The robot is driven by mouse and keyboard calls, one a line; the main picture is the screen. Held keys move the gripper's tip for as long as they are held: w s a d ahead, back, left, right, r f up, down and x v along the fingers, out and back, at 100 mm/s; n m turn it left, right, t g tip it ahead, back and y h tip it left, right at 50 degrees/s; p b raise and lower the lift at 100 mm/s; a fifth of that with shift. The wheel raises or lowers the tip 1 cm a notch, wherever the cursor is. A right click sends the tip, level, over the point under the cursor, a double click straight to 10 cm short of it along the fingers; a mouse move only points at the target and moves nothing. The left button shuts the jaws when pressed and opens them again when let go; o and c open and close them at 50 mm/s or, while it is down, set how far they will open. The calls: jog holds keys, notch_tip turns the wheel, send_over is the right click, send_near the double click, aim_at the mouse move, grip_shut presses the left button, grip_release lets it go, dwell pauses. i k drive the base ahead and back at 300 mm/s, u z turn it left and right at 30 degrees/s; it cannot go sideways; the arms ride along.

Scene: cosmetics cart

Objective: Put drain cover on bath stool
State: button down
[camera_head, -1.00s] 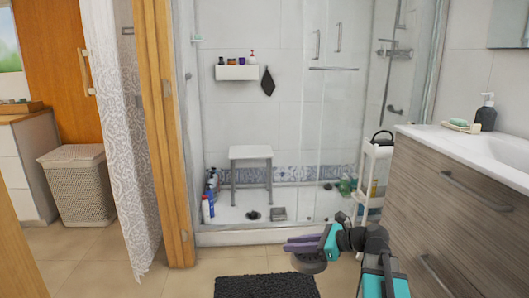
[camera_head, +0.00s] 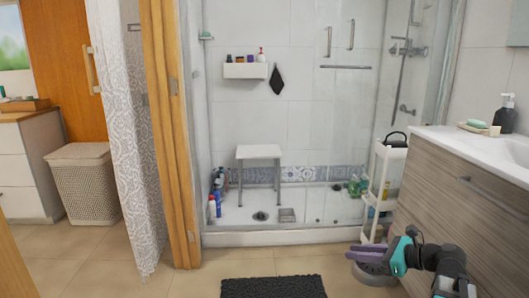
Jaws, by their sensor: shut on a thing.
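My gripper (camera_head: 352,254), with purple fingers and a teal and black body, is low at the right of the picture, in front of the shower and beside the vanity. It is shut on a round grey disc, which looks like the drain cover (camera_head: 374,275), held below the fingers. The fingers hide part of it. The bath stool (camera_head: 258,152) stands inside the shower, well beyond my gripper, with a bare white seat and grey legs. A dark round drain opening (camera_head: 261,216) shows in the shower floor in front of the stool.
The shower tray's raised front edge (camera_head: 280,239) lies between me and the stool. A white slim cart (camera_head: 380,178) and wood vanity (camera_head: 445,190) stand at right. Bottles (camera_head: 213,207) and a small square grey item (camera_head: 287,215) are in the shower. A dark mat (camera_head: 273,288) lies in front.

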aim_at(247, 149)
jog(key=i, duration=2.2)
jog(key=z, duration=1.25)
jog(key=k, duration=0.1)
jog(key=u, duration=2.85)
